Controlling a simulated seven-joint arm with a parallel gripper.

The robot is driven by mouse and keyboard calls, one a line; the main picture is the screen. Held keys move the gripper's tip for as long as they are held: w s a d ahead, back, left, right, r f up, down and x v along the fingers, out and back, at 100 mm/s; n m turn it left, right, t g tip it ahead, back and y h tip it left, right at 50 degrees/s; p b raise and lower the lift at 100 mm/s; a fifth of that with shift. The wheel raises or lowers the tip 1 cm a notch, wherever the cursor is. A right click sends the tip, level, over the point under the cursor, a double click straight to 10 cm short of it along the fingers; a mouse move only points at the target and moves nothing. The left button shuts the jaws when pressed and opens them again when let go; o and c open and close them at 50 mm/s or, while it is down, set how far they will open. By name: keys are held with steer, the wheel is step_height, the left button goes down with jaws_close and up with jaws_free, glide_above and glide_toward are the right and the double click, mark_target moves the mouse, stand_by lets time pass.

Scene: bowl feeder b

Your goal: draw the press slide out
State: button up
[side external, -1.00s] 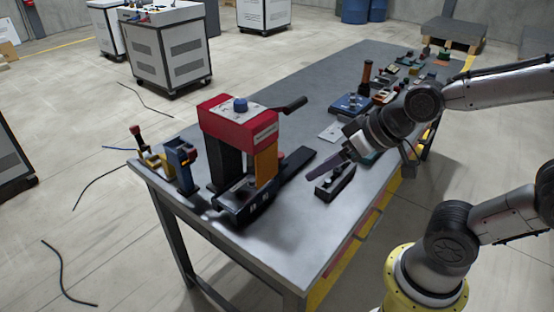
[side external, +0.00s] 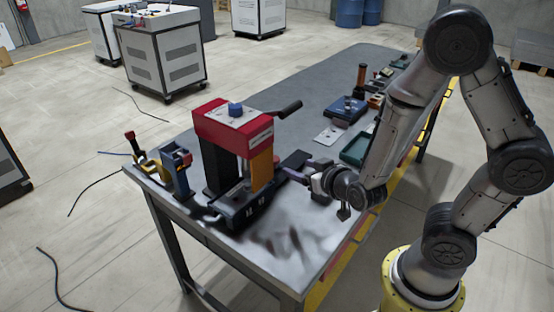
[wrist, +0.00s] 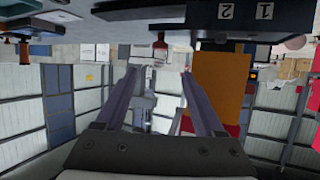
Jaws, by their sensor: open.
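The press stands at the near left end of the table, with a red head (side external: 235,122), a blue knob, a black lever and an orange column (side external: 262,168). Which part is the slide I cannot tell for sure. My gripper (side external: 288,171) is low on the press's right side, fingers pointing at it. In the wrist view my gripper (wrist: 158,73) is open and empty, with the orange column (wrist: 220,85) just right and the numbered dark block (wrist: 245,12) above.
A blue and yellow fixture (side external: 176,170) stands left of the press. A green tray (side external: 356,149), a white plate (side external: 329,135) and a blue box (side external: 346,109) lie farther back. The table's front right surface is clear.

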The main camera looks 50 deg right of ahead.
mark_target(275, 158)
steer(key=x, duration=1.3)
steer(key=shift+f, duration=0.1)
steer(key=shift+a, duration=0.1)
jaws_close()
stand_by(0.9)
